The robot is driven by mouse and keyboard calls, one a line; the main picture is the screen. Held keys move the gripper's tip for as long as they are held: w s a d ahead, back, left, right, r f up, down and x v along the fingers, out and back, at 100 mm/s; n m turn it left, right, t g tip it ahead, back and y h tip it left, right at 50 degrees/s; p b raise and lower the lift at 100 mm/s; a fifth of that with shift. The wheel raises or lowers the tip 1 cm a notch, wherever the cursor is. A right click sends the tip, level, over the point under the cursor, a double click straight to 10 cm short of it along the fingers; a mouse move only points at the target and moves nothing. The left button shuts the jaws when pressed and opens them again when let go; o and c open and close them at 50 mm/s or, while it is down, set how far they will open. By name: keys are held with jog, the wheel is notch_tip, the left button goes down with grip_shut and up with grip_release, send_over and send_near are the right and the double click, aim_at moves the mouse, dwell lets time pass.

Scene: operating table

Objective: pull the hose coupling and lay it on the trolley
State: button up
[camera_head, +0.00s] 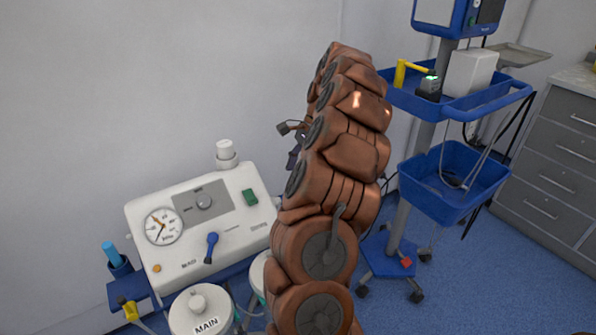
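A white suction unit (218,222) with a gauge, a knob and a blue lever stands at the lower left. A yellow fitting (130,311) with a pale hose sits at its lower left corner; it may be the hose coupling, but I cannot tell for sure. A blue trolley (462,106) with an upper tray and a lower bin stands at the right. My copper-coloured arm rises through the middle. My gripper (289,130) shows only as small dark parts at the arm's left edge, mostly hidden, in front of the wall and apart from the unit.
A yellow angled piece (404,72), a small device with a green light (430,85) and a white box (470,72) occupy the upper tray. White canisters (200,312) stand below the unit. Grey drawers (550,160) stand at far right. My arm blocks the middle.

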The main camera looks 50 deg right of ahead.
jog(key=shift+x, duration=3.75)
grip_shut()
